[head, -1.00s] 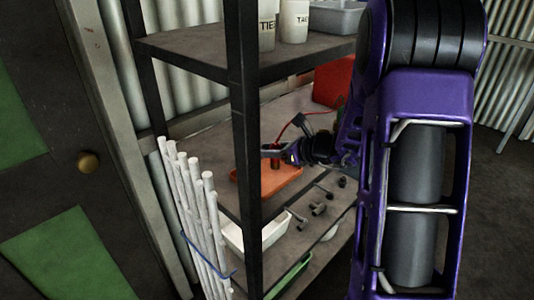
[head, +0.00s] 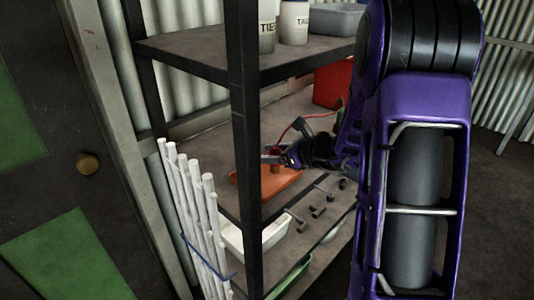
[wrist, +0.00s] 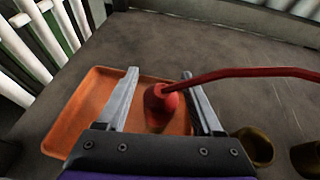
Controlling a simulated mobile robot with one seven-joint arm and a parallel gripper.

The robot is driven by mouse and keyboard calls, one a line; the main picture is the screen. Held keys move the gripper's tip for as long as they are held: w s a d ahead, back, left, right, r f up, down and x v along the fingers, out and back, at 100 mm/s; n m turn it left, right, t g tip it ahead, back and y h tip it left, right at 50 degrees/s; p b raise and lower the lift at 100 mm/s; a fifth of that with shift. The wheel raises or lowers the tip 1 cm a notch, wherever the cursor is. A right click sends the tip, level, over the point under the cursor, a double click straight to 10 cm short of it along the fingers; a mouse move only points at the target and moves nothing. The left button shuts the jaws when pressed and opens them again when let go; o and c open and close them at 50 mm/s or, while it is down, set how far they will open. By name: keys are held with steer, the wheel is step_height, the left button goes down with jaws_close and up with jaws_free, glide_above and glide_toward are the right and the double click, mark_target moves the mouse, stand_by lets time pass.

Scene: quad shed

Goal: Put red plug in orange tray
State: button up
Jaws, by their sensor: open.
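The orange tray (head: 268,186) lies on the middle shelf, and it fills the left of the wrist view (wrist: 85,110). The red plug (wrist: 160,100), with a red cable running off to the right, is over the right part of the tray in the wrist view. It shows small and partly hidden near my fingers in the head view (head: 275,150). My gripper (wrist: 160,75) is open, with one finger on either side of the plug and a gap visible beside it. I cannot tell whether the plug touches the tray floor.
Two brass-coloured round parts (wrist: 254,146) lie right of the tray. A black post (head: 247,130) stands in front of the shelf, beside white sticks (head: 195,210). A red box (head: 330,84) stands behind.

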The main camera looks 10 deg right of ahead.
steer(key=p+v, duration=0.1)
steer(key=v, duration=1.1)
